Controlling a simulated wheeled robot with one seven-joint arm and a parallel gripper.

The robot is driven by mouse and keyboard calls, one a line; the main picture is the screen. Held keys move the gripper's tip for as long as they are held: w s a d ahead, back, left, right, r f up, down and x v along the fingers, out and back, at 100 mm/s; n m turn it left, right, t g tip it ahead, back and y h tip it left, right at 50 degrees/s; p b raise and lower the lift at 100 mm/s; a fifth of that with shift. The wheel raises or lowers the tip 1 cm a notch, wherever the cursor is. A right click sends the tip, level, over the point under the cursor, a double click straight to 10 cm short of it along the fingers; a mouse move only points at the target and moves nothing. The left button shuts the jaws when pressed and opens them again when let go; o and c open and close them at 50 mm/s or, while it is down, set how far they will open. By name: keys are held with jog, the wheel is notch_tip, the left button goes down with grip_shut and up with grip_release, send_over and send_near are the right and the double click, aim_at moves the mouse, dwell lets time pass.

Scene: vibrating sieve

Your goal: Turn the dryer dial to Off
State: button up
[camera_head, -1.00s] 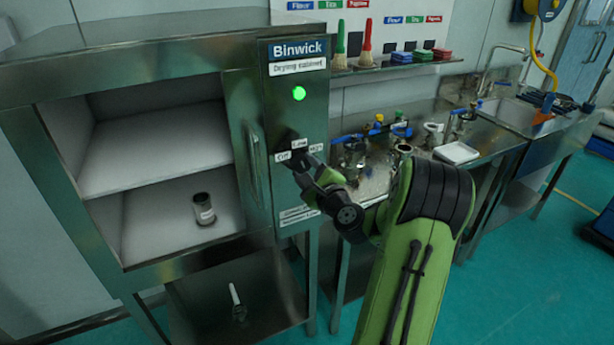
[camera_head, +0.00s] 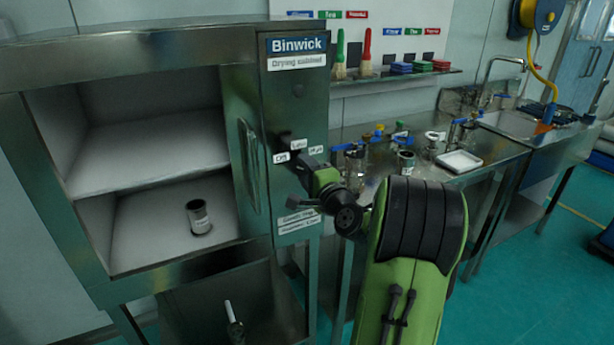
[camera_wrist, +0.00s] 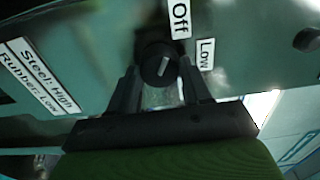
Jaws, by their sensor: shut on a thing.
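The drying cabinet's dial (camera_wrist: 157,60) is a round black knob with a white pointer mark. In the wrist view the mark points up, tilted slightly right, towards the Off label (camera_wrist: 179,18). The Low label (camera_wrist: 206,54) is to its right. My gripper (camera_wrist: 161,84) is shut on the dial, one dark finger on each side. In the head view my gripper (camera_head: 303,168) is at the panel just below the Off (camera_head: 280,157), Low and High labels, and it hides the dial. The indicator lamp (camera_head: 298,90) above is dark.
The cabinet (camera_head: 140,40) stands open, with a labelled cup (camera_head: 199,217) on its lower shelf. Its vertical handle (camera_head: 250,165) is left of my gripper. A steel bench (camera_head: 470,170) with several fittings and a white tray (camera_head: 459,162) is to the right.

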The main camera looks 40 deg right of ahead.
dwell(0.4)
jog(key=o, duration=1)
jog(key=shift+o, duration=0.2)
jog(key=b+v, duration=0.3)
jog(key=v, duration=1.3)
jog(key=shift+w, duration=0.15)
